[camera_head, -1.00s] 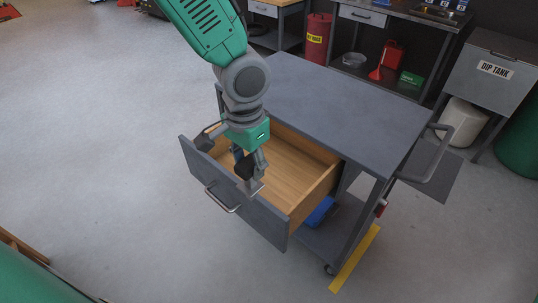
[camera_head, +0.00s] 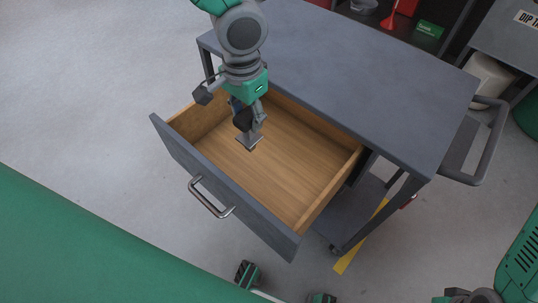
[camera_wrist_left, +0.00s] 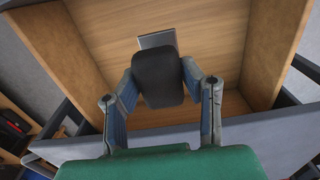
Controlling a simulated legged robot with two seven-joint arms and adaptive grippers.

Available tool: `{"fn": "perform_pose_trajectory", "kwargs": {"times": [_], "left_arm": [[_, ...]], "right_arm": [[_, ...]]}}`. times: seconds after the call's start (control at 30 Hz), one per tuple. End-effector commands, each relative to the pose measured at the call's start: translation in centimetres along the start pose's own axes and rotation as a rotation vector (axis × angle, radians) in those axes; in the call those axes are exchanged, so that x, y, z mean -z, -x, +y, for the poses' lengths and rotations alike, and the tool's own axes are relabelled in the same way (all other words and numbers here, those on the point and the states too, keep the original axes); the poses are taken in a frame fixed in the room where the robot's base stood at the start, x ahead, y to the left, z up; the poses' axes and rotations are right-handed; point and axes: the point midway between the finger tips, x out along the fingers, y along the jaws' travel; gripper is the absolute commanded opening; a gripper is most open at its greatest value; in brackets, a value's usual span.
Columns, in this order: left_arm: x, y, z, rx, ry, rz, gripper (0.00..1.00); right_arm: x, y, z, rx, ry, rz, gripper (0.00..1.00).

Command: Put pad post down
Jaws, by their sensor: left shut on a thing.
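My left gripper (camera_head: 247,116) reaches down into the open drawer (camera_head: 293,187) of a grey cart. It is shut on the pad post, which has a dark rounded pad and a small square grey plate (camera_head: 249,142) at its lower end. In the left wrist view the black pad (camera_wrist_left: 158,78) sits between the two fingers, with the plate (camera_wrist_left: 158,40) beyond it over the wooden drawer floor. Whether the plate touches the floor I cannot tell. The post's middle is hidden. My right gripper does not show.
The drawer is otherwise empty, with wooden sides and a grey front with a bar handle (camera_head: 211,197). The cart's flat grey top (camera_head: 350,85) lies behind it and is clear. A side handle (camera_head: 488,143) sticks out at the right. A yellow strip marks the floor below.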

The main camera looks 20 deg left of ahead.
Motion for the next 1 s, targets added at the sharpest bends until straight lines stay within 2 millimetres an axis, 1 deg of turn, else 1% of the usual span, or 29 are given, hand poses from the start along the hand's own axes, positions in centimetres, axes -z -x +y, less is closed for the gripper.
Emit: {"fn": "perform_pose_trajectory", "kwargs": {"times": [0.03, 0.1, 0.17, 0.23, 0.4, 0.5, 0.67, 0.9, 1.0], "left_arm": [[0.0, -1.4, 0.0, -0.002, 0.001, -0.001, 0.00], [0.1, -2.2, 0.0, -0.002, 0.000, 0.000, 0.00], [0.1, -2.8, 0.0, -0.002, 0.000, 0.000, 0.00], [0.0, -3.7, 0.0, -0.002, 0.000, -0.002, 0.00], [0.0, -6.9, 0.1, -0.001, -0.001, -0.004, 0.00], [0.0, -8.3, 0.1, 0.000, -0.001, -0.002, 0.00], [0.1, -9.3, 0.0, -0.001, 0.000, 0.000, 0.00], [0.1, -12.5, 0.0, -0.001, -0.001, -0.001, 0.00], [0.1, -12.6, 0.0, -0.001, 0.000, 0.000, 0.00]], "right_arm": [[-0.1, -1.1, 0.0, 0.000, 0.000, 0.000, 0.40], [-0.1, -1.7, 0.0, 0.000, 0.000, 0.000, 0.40], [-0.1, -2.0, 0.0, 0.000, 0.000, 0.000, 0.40], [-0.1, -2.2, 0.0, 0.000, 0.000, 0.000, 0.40], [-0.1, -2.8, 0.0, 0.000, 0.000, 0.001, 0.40], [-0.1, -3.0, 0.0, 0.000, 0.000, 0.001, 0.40], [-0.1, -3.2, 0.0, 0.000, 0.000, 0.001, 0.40], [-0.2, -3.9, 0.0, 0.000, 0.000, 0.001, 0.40], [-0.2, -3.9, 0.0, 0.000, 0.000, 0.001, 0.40]]}}
